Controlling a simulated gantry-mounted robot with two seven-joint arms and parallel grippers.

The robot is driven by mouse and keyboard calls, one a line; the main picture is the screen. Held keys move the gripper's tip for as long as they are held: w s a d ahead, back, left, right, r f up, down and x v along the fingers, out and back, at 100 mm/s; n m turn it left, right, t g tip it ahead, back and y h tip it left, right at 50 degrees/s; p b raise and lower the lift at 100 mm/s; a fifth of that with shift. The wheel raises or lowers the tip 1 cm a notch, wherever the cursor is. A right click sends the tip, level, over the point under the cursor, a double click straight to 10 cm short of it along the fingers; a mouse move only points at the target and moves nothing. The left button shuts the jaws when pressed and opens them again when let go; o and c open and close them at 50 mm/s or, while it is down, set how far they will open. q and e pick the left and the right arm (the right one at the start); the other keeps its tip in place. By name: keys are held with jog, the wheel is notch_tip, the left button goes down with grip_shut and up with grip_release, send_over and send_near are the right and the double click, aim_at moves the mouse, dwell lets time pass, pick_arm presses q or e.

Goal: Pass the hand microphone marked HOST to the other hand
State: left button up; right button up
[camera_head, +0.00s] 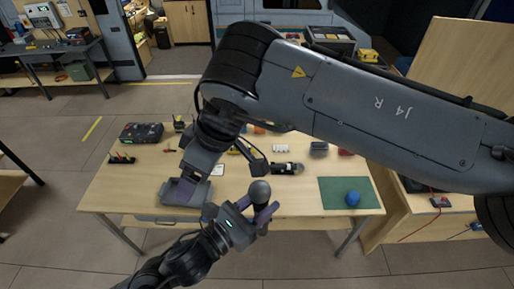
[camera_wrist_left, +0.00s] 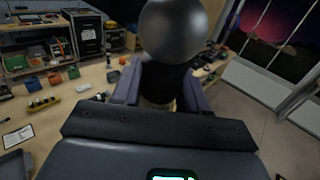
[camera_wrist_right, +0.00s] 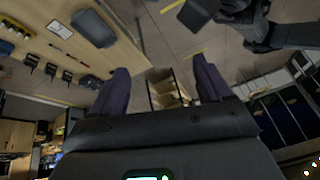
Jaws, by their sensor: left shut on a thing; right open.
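A hand microphone with a round grey head (camera_head: 259,190) is held upright in my left gripper (camera_head: 264,214), above the table's front edge. The gripper is shut around its dark body below the head. Its head fills the top middle of the left wrist view (camera_wrist_left: 173,28), with the fingers either side of the body. No HOST marking can be read. My right gripper (camera_head: 187,190) is above the table's left front part, left of the microphone and apart from it. In the right wrist view its fingers (camera_wrist_right: 163,82) are spread with nothing between them.
The wooden table (camera_head: 130,193) bears a black device (camera_head: 141,132) at back left, a dark and white item (camera_head: 287,168) near the middle, and a green mat (camera_head: 330,190) with a blue ball-like thing (camera_head: 352,198) at right. My right arm crosses above the table and hides part of it.

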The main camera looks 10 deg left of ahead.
aim_at(257, 185)
jog(key=d+r+m+h, duration=0.1)
jog(key=d+m, duration=0.1)
jog(key=d, duration=0.1)
jog(key=w+d+r+m+h, duration=0.1)
jog(key=d+r+m+h, duration=0.1)
jog(key=d, duration=0.1)
jog(key=w+d+r+m+t+h, duration=0.1)
jog(key=d+r+m, duration=0.1)
jog(key=d, duration=0.2)
jog(key=shift+d+r+h, duration=0.1)
jog(key=shift+h, duration=0.3)
jog(key=shift+d+r+m, duration=0.15)
jog(key=shift+d+m, duration=0.15)
jog(key=shift+d, duration=0.2)
notch_tip(257, 185, down, 11)
jog(key=shift+f, duration=0.2)
jog(key=shift+s, duration=0.1)
jog(key=c, duration=1.1)
pick_arm(q)
jog(key=o, duration=1.2)
pick_arm(e)
jog(key=shift+c, duration=1.3)
pick_arm(q)
jog(key=shift+o, duration=0.2)
jog(key=shift+s, duration=0.1)
